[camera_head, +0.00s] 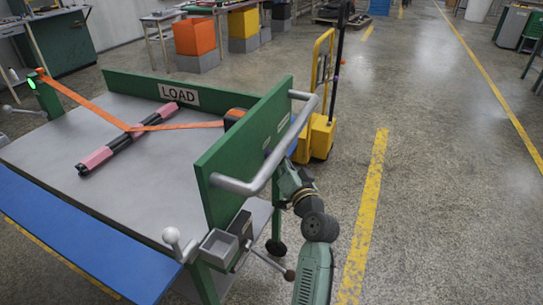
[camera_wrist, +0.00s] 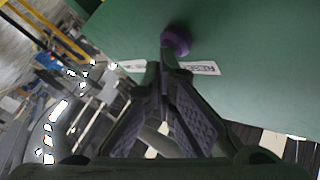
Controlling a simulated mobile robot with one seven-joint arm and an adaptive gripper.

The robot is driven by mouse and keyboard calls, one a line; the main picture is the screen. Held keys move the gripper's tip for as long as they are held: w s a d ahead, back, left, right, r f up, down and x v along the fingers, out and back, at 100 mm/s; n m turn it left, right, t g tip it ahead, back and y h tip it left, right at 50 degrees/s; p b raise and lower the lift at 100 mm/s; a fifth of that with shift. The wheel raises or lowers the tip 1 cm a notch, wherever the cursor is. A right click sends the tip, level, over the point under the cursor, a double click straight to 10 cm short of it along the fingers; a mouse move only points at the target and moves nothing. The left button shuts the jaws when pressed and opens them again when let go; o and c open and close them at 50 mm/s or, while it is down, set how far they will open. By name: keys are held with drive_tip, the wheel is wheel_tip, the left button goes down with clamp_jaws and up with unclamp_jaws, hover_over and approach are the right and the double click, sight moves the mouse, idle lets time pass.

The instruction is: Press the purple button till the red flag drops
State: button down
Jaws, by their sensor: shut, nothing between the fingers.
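The purple button (camera_wrist: 176,41) is a round knob on a green panel (camera_wrist: 245,50) in the wrist view. My gripper (camera_wrist: 164,62) is shut and empty, its fingertips just below the button in the picture. The tips overlap the button's lower edge; I cannot tell whether they touch it. A white label (camera_wrist: 205,68) with dark letters, partly covered by my fingers, lies beside the button. In the head view my arm reaches the outer side of the cart's green end panel (camera_head: 240,150); the button and fingertips are hidden there. I make out no red flag in either view.
A grey handle bar (camera_head: 270,160) juts from the end panel close to my arm. The cart bed (camera_head: 60,150) carries a pink and black bar (camera_head: 125,137) under an orange strap (camera_head: 95,108). A yellow hand truck (camera_head: 322,125) stands behind. Floor to the right is open.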

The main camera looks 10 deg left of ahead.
drive_tip(key=shift+s+d+b, duration=0.25)
drive_tip(key=shift+d+b, duration=0.1)
drive_tip(key=shift+d, duration=0.35)
drive_tip(key=shift+s+d+b, duration=0.25)
drive_tip(key=shift+d+b, duration=0.15)
drive_tip(key=shift+d, duration=0.4)
drive_tip(key=shift+s+d+b, duration=0.3)
drive_tip(key=shift+d+b, duration=0.1)
drive_tip(key=shift+d, duration=0.4)
drive_tip(key=shift+s+d+b, duration=0.25)
drive_tip(key=shift+d+b, duration=0.15)
drive_tip(key=shift+d, duration=0.4)
